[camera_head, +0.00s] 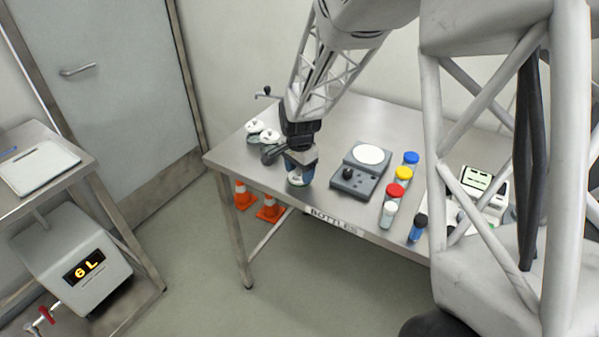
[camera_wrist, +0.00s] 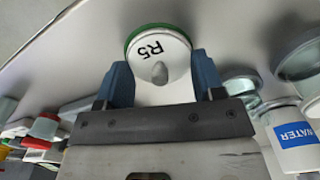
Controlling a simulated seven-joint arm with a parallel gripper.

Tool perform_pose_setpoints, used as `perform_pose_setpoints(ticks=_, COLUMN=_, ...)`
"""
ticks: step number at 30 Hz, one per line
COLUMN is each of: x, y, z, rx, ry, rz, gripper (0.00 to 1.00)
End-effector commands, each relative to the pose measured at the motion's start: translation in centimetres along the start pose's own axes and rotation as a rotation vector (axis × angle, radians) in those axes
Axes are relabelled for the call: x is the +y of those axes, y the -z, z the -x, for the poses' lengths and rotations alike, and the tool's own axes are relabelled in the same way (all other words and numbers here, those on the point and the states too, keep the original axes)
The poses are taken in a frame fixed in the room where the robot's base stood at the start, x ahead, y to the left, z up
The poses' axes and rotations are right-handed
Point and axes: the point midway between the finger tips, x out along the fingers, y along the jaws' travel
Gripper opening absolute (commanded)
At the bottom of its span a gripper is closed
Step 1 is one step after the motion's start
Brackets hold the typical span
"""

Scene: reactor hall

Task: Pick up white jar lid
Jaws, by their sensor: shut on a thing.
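My gripper (camera_head: 300,163) is low over the near left part of the steel table. In the wrist view its two blue fingers (camera_wrist: 162,76) are shut on the white jar lid (camera_wrist: 160,48). The lid is round, marked "R5", with a grey knob in its middle and a green rim along its far edge. In the head view only a small pale part of it (camera_head: 296,181) shows under the fingers. I cannot tell whether a jar is under it or whether it touches the table.
Two jars with white knobbed lids (camera_head: 254,126) (camera_head: 269,136) stand behind and left. A bottle labelled "WATER" (camera_wrist: 295,135) is close on the right in the wrist view. A grey scale (camera_head: 361,182) and several colour-capped bottles (camera_head: 396,190) stand to the right. The table's front edge is near.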

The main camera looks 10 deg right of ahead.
Motion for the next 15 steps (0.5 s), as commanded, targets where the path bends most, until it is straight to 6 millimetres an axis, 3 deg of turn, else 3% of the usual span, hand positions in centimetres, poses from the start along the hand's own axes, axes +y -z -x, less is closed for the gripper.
perform_pose_setpoints(ticks=9, x=-0.1, y=0.0, z=3.3, rx=0.002, ry=0.003, rz=0.000, gripper=0.37)
perform_pose_setpoints(ticks=15, x=2.1, y=-1.2, z=3.4, rx=0.000, ry=0.000, rz=0.000, gripper=0.37)
